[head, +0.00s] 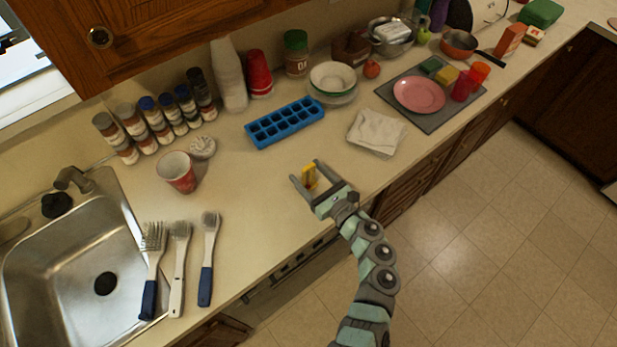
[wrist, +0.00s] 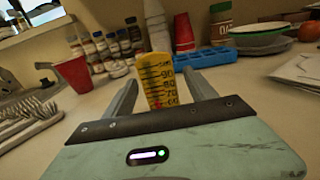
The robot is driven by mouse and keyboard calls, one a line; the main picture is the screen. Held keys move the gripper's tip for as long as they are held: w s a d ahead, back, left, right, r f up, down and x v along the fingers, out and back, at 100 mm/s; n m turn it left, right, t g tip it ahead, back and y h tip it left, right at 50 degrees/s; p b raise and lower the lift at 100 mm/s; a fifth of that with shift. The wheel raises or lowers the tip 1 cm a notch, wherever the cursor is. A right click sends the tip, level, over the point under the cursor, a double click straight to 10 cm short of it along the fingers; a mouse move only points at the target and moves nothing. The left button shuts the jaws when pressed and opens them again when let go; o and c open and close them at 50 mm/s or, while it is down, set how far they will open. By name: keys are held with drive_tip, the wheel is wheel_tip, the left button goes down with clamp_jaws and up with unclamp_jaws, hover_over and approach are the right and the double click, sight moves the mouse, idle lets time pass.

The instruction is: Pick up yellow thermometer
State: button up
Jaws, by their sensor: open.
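The yellow thermometer (head: 309,175) stands upright on the counter in the head view, near the counter's front edge. In the wrist view the thermometer (wrist: 157,80) faces me with black numbers and a red mark near its base. My gripper (head: 306,172) is open, with one finger on either side of the thermometer. In the wrist view my gripper (wrist: 160,90) shows gaps between the thermometer and both fingers. The thermometer's bottom is hidden behind the gripper body in the wrist view.
A blue ice tray (head: 285,122) lies behind the thermometer, and a folded white cloth (head: 376,132) lies to the right. A red cup (head: 177,172) and several brushes (head: 209,255) are to the left by the sink (head: 122,205). The counter around the gripper is clear.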

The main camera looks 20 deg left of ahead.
drive_tip(key=shift+c, duration=0.3)
clamp_jaws()
idle(0.3)
drive_tip(key=shift+r, duration=0.1)
